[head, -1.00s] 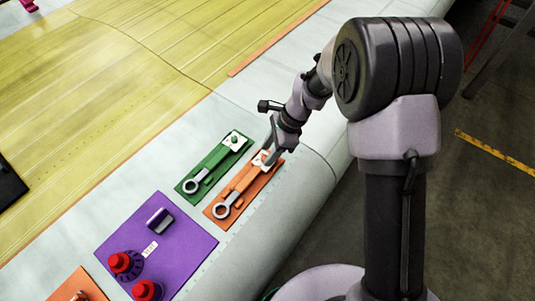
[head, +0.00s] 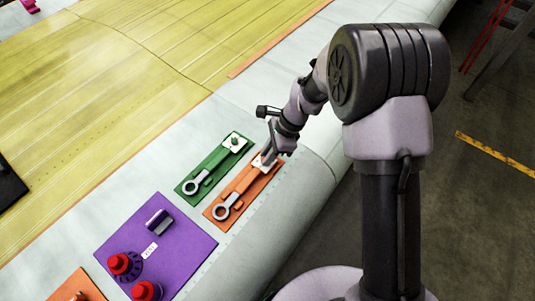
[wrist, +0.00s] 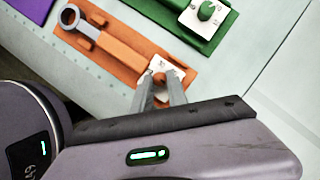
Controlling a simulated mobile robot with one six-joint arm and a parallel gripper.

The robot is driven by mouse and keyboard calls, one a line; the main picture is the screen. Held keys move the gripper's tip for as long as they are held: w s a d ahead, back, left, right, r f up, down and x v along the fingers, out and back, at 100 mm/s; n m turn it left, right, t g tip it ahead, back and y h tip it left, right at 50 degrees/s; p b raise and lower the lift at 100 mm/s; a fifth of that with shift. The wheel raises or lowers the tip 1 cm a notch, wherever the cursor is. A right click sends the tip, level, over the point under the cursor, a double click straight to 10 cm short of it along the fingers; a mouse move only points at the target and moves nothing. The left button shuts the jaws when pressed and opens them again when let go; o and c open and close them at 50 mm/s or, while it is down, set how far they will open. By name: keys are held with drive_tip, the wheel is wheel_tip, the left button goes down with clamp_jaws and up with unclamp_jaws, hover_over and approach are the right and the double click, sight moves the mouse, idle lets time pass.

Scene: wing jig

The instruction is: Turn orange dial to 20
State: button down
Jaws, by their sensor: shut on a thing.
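The orange panel (head: 245,192) lies on the pale wing edge, with a grey ring-ended wrench (head: 222,211) on its near end and a white dial plate (head: 262,166) at its far end. In the wrist view the orange dial (wrist: 158,64) sits on the white plate (wrist: 171,76). My gripper (wrist: 161,82) is shut on the orange dial, with one finger on each side. The fingers partly cover the dial and plate, and the dial's reading is too small to tell. In the head view my gripper (head: 266,158) is over the plate and hides the dial.
A green panel (head: 213,167) with a green dial (head: 234,140) and wrench lies just left of the orange one. A purple panel (head: 185,235) with red knobs (head: 121,263) is nearer. The wing surface beyond is mostly clear.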

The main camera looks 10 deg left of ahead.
drive_tip(key=n+g, duration=0.1)
drive_tip(key=n, duration=0.2)
drive_tip(key=n+h+p, duration=0.1)
drive_tip(key=n, duration=0.2)
drive_tip(key=shift+w+a+g, duration=0.15)
drive_tip(key=shift+w+g, duration=0.05)
drive_tip(key=shift+g, duration=0.2)
drive_tip(key=n+h, duration=0.1)
drive_tip(key=n, duration=0.1)
drive_tip(key=n+h+p, duration=0.1)
drive_tip(key=n, duration=0.2)
drive_tip(key=shift+w+a+g+h, duration=0.1)
drive_tip(key=shift+a+g+h, duration=0.1)
drive_tip(key=shift+g+h, duration=0.15)
drive_tip(key=shift+n, duration=0.4)
drive_tip(key=c, duration=1.3)
unclamp_jaws()
drive_tip(key=p+v, duration=0.2)
drive_tip(key=v, duration=1.5)
drive_tip(key=shift+w, duration=0.2)
